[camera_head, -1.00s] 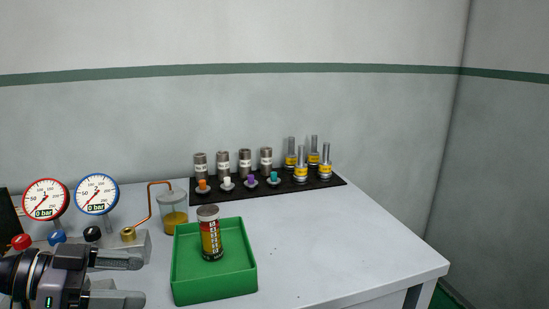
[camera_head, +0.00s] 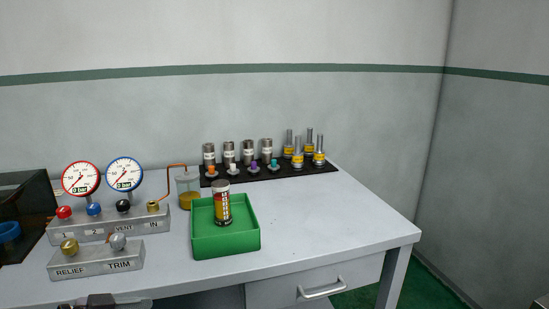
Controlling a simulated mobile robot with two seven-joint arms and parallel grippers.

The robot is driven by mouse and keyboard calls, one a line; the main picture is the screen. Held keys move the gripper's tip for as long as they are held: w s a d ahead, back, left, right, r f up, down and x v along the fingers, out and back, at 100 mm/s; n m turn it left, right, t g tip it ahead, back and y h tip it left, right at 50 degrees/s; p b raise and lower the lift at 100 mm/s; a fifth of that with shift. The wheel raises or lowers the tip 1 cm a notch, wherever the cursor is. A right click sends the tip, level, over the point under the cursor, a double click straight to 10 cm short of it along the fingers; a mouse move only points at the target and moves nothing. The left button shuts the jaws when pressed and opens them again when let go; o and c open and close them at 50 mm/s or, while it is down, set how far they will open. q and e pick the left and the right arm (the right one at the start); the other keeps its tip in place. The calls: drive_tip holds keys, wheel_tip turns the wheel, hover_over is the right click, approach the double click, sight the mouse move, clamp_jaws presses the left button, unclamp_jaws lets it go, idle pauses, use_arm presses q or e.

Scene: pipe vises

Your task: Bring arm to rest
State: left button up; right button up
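Only the top of my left gripper (camera_head: 112,301) shows at the bottom edge, in front of the table and below the RELIEF/TRIM block. Most of it is cut off by the frame, so its opening is hidden, and nothing is seen in it. My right gripper is out of view. A canister with a red, black and yellow label (camera_head: 222,206) stands upright in the green tray (camera_head: 227,245), apart from the gripper.
A gauge block (camera_head: 110,226) with two dials stands left, behind the RELIEF/TRIM block (camera_head: 96,261). A jar of amber liquid (camera_head: 188,192) stands beside the tray. A black mat (camera_head: 290,172) holds several cylinders and fittings. The table's right side (camera_head: 340,215) is clear.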

use_arm(q)
drive_tip(key=s+f+n+t+y+p, duration=0.1)
drive_tip(key=s+f+n+y, duration=0.15)
drive_tip(key=f, duration=0.45)
drive_tip(key=s+f+n+t+y+p, duration=0.1)
drive_tip(key=s+f+n+y, duration=0.15)
drive_tip(key=f, duration=0.35)
drive_tip(key=s+d+f+y, duration=0.1)
drive_tip(key=s+f, duration=0.1)
drive_tip(key=s, duration=0.3)
drive_tip(key=s+d+f+n+y+p, duration=0.1)
drive_tip(key=s+f, duration=0.2)
drive_tip(key=s, duration=0.3)
drive_tip(key=shift+s+d+f, duration=0.3)
drive_tip(key=shift+f, duration=0.05)
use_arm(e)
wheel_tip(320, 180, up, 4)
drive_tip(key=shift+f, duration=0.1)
